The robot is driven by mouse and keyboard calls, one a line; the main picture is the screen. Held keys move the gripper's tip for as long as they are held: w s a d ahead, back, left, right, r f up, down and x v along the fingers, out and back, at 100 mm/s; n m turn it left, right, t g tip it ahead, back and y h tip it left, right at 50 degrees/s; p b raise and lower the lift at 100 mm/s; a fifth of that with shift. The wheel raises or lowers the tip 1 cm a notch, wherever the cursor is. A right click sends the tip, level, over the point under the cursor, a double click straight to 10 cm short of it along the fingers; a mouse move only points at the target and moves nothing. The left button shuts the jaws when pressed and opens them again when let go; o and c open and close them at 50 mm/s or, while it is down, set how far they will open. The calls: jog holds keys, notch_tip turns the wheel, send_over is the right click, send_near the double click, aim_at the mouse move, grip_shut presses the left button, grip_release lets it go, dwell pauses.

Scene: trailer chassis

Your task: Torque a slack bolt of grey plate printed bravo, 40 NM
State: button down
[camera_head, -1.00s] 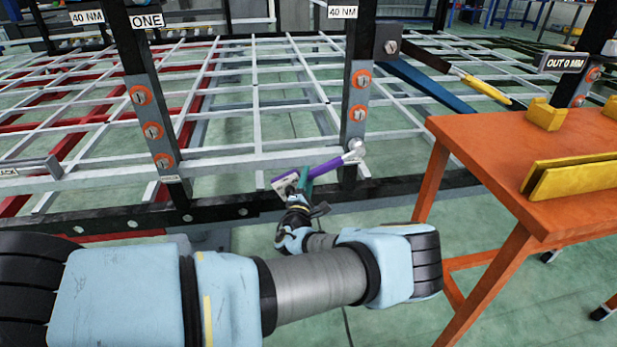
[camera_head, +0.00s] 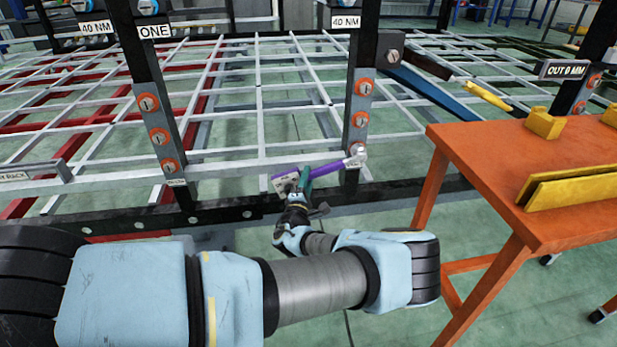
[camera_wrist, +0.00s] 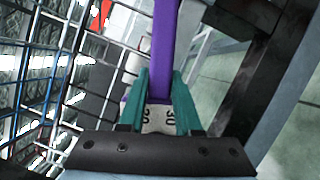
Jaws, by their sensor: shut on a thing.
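My gripper (camera_head: 298,188) is shut on a purple torque wrench (camera_head: 328,169), its green fingers around the shaft. In the wrist view, the purple shaft (camera_wrist: 165,50) runs between the fingers (camera_wrist: 160,98), and a white scale shows 30. The wrench's silver head (camera_head: 357,157) is at the lower end of the right grey plate (camera_head: 349,134), partly overlapping the lowest orange-ringed bolt (camera_head: 358,146); contact cannot be told. Two more orange-ringed bolts, upper (camera_head: 364,88) and middle (camera_head: 361,119), show above it. The plate's print is hidden or too small. A 40 NM label (camera_head: 345,22) is above.
Another grey plate (camera_head: 153,125) with orange-ringed bolts is on the left post below a ONE label (camera_head: 154,31). A black lower rail (camera_head: 215,211) crosses in front. An orange table (camera_head: 510,165) with yellow blocks stands close on the right.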

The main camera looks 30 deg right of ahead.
jog(key=shift+r, duration=0.25)
jog(key=shift+r+m+p, duration=0.3)
jog(key=shift+p, duration=0.4)
jog(key=shift+f, duration=0.3)
jog(key=shift+f, duration=0.2)
jog(key=shift+s, duration=0.1)
jog(key=shift+s+a+p, duration=0.2)
jog(key=shift+s+p, duration=0.05)
jog(key=shift+s, duration=0.4)
jog(key=shift+s+a+p, duration=0.2)
jog(key=shift+s+p, duration=0.05)
jog(key=shift+s, duration=0.35)
jog(key=shift+s+a+p, duration=0.3)
jog(key=shift+s, duration=0.45)
jog(key=shift+s+a+p, duration=0.3)
jog(key=shift+s, duration=0.45)
